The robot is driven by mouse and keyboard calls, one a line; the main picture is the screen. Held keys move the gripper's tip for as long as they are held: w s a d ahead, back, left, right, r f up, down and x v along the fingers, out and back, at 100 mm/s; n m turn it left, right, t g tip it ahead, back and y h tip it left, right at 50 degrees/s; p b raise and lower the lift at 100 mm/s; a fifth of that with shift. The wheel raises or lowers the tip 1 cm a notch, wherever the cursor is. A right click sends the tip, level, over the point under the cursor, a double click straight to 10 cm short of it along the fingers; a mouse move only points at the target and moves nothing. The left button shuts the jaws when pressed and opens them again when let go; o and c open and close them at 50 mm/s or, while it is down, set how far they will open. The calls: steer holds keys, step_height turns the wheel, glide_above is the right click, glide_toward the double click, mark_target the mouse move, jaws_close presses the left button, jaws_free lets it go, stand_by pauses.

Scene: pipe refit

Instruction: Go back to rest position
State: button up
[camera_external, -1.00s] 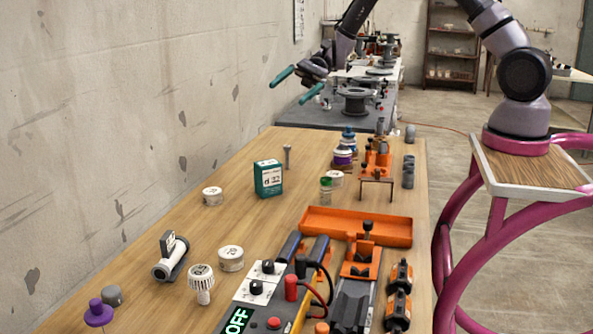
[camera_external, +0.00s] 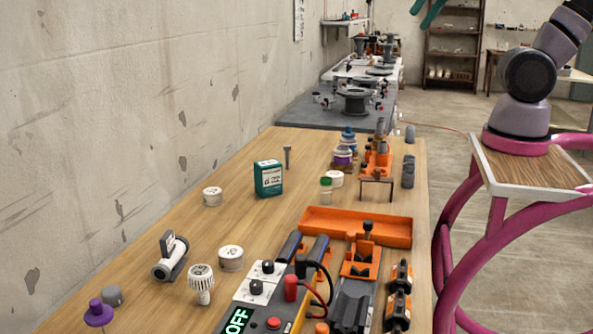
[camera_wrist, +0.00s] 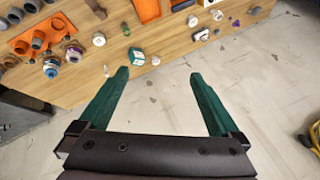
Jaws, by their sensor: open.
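My gripper (camera_wrist: 155,95) is open and empty in the wrist view, its two green fingers spread wide with only the wall and bench seen between and beyond them. In the external view only green fingertips (camera_external: 428,14) show at the top edge, high above the floor and right of the bench. My arm's purple-grey lower links (camera_external: 527,75) rise from the pink base at the right and leave the frame at the top. The rest of the arm is out of view.
A shelf (camera_external: 455,45) stands behind.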

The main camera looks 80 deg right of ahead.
steer(key=shift+s+d+r+n+t+h, duration=0.15)
steer(key=shift+s+d+t, duration=0.15)
steer(key=shift+s, duration=0.2)
steer(key=shift+s+d+r+n+t+h, duration=0.15)
steer(key=shift+s+d+t, duration=0.15)
steer(key=shift+s, duration=0.2)
